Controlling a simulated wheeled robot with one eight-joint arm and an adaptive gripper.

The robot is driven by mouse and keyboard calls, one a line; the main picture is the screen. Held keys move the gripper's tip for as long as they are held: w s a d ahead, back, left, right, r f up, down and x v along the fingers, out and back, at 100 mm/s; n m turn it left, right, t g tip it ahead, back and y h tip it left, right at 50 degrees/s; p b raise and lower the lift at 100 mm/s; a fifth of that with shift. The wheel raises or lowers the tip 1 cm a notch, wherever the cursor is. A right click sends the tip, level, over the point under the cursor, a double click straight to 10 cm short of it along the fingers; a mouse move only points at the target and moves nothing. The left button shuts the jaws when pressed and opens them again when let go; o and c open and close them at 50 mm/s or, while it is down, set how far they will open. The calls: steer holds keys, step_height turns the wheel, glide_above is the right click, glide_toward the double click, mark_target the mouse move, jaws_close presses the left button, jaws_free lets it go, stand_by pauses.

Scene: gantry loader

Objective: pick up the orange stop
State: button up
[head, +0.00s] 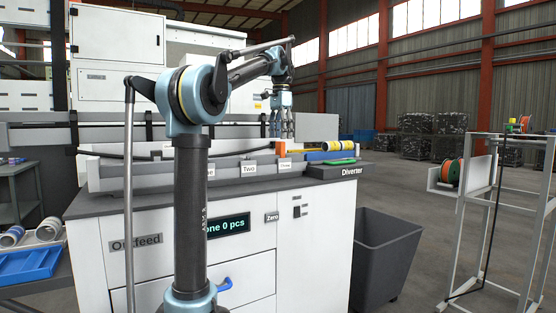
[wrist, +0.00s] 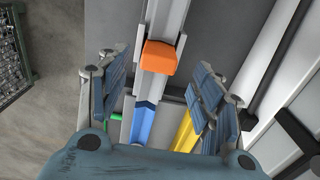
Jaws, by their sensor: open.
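The orange stop (wrist: 161,57) is a small orange block seated across a pale metal rail in the wrist view. It lies between and just beyond the tips of my open gripper (wrist: 158,72), with a finger on either side and nothing held. In the head view the orange stop (head: 281,146) stands on the outfeed trough, partly behind the labels. My gripper (head: 281,131) hangs pointing down just above it there. The exact height gap is hard to tell.
A blue piece (wrist: 143,122) and a yellow piece (wrist: 183,133) lie near the fingers in the wrist view. The trough has labels such as Two (head: 249,169). A Diverter block (head: 338,171) is at the right end. A grey bin (head: 385,258) stands beside the cabinet.

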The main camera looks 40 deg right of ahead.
mark_target(280, 143)
steer(key=shift+a+f, duration=0.15)
steer(key=shift+f, duration=2.15)
jaws_close()
